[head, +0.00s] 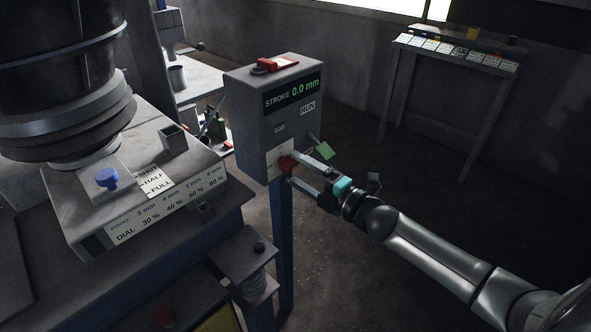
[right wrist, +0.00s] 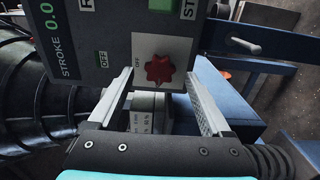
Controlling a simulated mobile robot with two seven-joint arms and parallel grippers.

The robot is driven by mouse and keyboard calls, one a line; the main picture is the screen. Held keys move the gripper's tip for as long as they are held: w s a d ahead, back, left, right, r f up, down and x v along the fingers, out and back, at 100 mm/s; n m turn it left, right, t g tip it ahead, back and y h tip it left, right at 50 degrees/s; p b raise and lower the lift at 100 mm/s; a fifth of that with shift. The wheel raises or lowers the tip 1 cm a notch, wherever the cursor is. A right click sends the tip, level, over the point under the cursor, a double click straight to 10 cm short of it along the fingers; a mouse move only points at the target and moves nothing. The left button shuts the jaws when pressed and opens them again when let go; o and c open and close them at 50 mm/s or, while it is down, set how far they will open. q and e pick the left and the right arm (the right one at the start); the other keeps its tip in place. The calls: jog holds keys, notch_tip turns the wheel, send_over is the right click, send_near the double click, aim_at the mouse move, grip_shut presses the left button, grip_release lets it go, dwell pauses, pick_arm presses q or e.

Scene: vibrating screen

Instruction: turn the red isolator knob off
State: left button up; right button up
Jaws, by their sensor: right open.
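The red isolator knob (head: 286,163) sits low on the front of the grey control box (head: 245,115). In the right wrist view the knob (right wrist: 159,71) is star-shaped on a white plate, with a small OFF mark at its upper left. Its pointing direction is hard to tell. My right gripper (head: 294,166) reaches in from the right, its fingers toward the knob. In the right wrist view the open right gripper (right wrist: 163,77) has one finger on each side of the knob, with gaps visible. Contact is not visible. My left gripper is not in view.
The box display (head: 292,95) reads STROKE 0.0 mm. A red item (head: 272,65) lies on top of the box. A green part (head: 325,150) projects near my right gripper. A blue knob (head: 107,178) is on the machine at left. A table with cards (head: 458,50) stands behind right.

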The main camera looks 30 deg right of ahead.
jog(key=shift+x, duration=0.8)
jog(key=shift+c, duration=0.2)
grip_shut()
